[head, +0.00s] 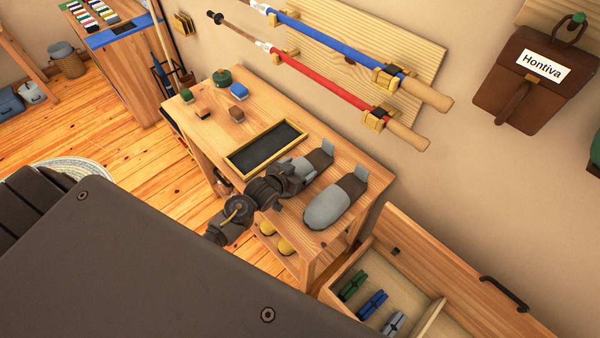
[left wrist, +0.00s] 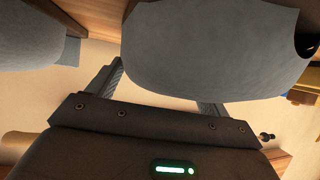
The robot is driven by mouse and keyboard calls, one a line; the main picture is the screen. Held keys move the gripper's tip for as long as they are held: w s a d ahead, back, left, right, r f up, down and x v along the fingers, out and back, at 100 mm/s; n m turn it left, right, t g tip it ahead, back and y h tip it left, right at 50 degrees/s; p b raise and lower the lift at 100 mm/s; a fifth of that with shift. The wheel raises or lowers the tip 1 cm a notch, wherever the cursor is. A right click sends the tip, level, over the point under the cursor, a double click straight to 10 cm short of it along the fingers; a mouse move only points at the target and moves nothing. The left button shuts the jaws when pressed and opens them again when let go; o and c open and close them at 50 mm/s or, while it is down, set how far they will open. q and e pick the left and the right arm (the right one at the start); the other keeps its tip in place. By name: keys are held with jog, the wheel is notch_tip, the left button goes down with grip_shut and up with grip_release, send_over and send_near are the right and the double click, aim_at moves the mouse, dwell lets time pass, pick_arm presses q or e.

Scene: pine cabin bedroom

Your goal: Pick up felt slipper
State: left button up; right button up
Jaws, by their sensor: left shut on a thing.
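Two grey felt slippers with brown insides lie side by side at the near right end of the wooden bench. The farther felt slipper (head: 319,158) has its toe at my left gripper (head: 296,172), which is shut on it. In the left wrist view, the rounded grey toe of that slipper (left wrist: 210,50) sits between my two fingers. The other slipper (head: 328,206) lies just beside it, nearer the bench's right edge, and also shows at the upper left of the wrist view (left wrist: 28,38). I cannot tell whether the held slipper is clear of the bench top. My right gripper is not in view.
A black tray with a yellow rim (head: 266,147) lies just left of the slippers. Several small brushes and blocks stand at the bench's far left end. An open drawer (head: 345,295) with coloured items is at lower right. Poles hang on the wall above.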

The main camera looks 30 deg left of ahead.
aim_at(299, 167)
pick_arm(q)
jog(key=shift+r, duration=0.2)
jog(key=shift+r, duration=0.25)
notch_tip(299, 167, up, 2)
jog(key=shift+r, duration=0.2)
jog(key=s+d+r+b, duration=0.1)
jog(key=s+r, duration=0.2)
jog(key=s, duration=0.1)
jog(key=s+r+b, duration=0.1)
jog(key=s+r, duration=0.2)
jog(key=s, duration=0.2)
jog(key=s+d+r+b, duration=0.1)
jog(key=s+r, duration=0.2)
jog(key=s, duration=0.1)
jog(key=shift+s+d+r+b, duration=0.3)
jog(key=shift+s+d+r, duration=0.05)
jog(key=shift+s+r, duration=0.05)
